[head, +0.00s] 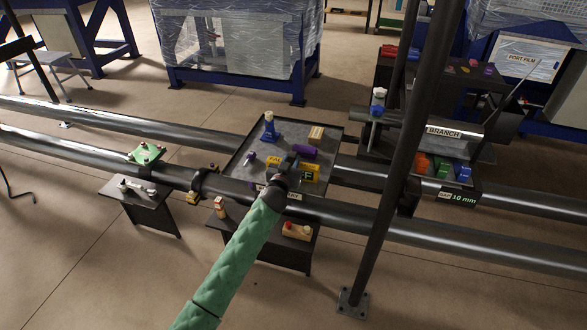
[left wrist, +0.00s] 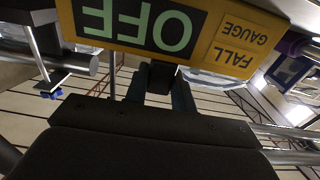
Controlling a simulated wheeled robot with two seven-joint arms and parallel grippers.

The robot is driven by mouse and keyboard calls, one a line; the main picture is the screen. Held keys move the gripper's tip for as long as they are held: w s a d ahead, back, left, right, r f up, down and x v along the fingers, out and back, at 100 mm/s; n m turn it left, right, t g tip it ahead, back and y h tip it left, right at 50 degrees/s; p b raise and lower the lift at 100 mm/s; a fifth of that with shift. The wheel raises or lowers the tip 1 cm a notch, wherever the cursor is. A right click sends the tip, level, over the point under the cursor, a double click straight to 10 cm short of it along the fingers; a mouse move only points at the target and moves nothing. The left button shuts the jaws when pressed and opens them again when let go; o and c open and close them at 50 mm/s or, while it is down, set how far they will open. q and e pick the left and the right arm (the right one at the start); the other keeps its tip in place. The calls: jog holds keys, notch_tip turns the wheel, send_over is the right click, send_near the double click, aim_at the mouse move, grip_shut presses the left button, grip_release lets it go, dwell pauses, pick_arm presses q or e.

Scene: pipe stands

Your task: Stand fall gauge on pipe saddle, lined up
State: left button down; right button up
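The yellow fall gauge (head: 310,173) is a long bar with dark lettering, seen above the grey tray. In the left wrist view the gauge (left wrist: 225,45) fills the top, with "OFF" and "FALL GAUGE" upside down. My left gripper (head: 290,165) is at the bar's middle and appears shut on it; the fingertips are partly hidden behind the gauge. A green saddle-like plate (head: 147,153) with copper-coloured knobs sits on the front pipe (head: 100,148), left of and apart from the gauge. My right gripper is not in view.
The grey tray (head: 243,164) holds a blue stand (head: 269,130), a purple piece (head: 303,151) and a wooden block (head: 316,134). A black clamp (head: 205,182) is on the front pipe between saddle and tray. A dark upright post (head: 385,215) stands to the right.

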pick_arm(q)
jog(key=shift+r, duration=0.1)
jog(key=shift+r+p, duration=0.8)
jog(key=shift+r, duration=0.2)
jog(key=r+p+v, duration=0.1)
jog(key=p+v, duration=0.3)
jog(key=v, duration=0.6)
jog(key=shift+r, duration=0.25)
dwell(0.5)
